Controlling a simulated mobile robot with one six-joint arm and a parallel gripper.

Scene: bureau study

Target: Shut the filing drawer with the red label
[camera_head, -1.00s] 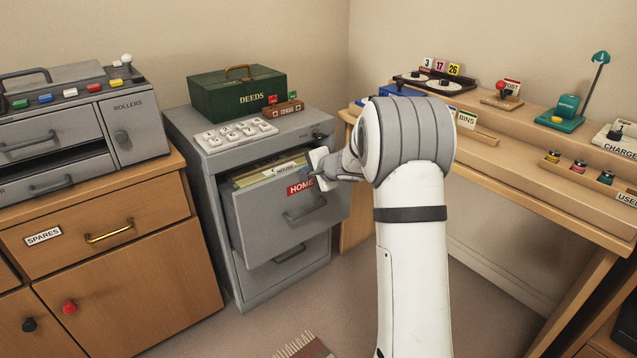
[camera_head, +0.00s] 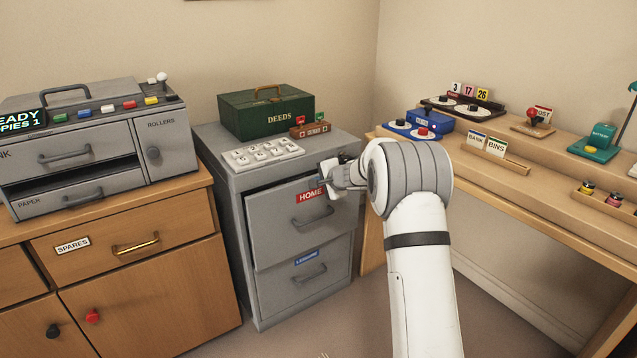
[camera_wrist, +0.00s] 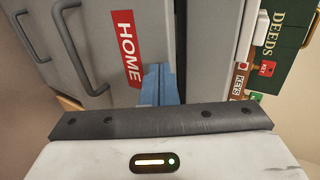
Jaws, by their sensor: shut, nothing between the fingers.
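The filing drawer with the red HOME label (camera_head: 291,219) is the upper drawer of the grey cabinet. It stands only slightly out from the cabinet, with a narrow dark gap above its front. The red label also shows in the wrist view (camera_wrist: 127,48). My gripper (camera_head: 338,178) is shut and empty at the drawer front's upper right, just right of the label. In the wrist view its blue fingers (camera_wrist: 160,85) are together at the drawer front beside the label; they seem to touch it, but the exact contact is hidden.
A lower drawer with a blue label (camera_head: 304,277) looks shut. A green DEEDS box (camera_head: 266,114) and a white keypad (camera_head: 262,152) are on the cabinet top. A wooden sideboard (camera_head: 150,300) stands left, a wooden desk (camera_head: 540,205) right. Floor shows in front of the cabinet.

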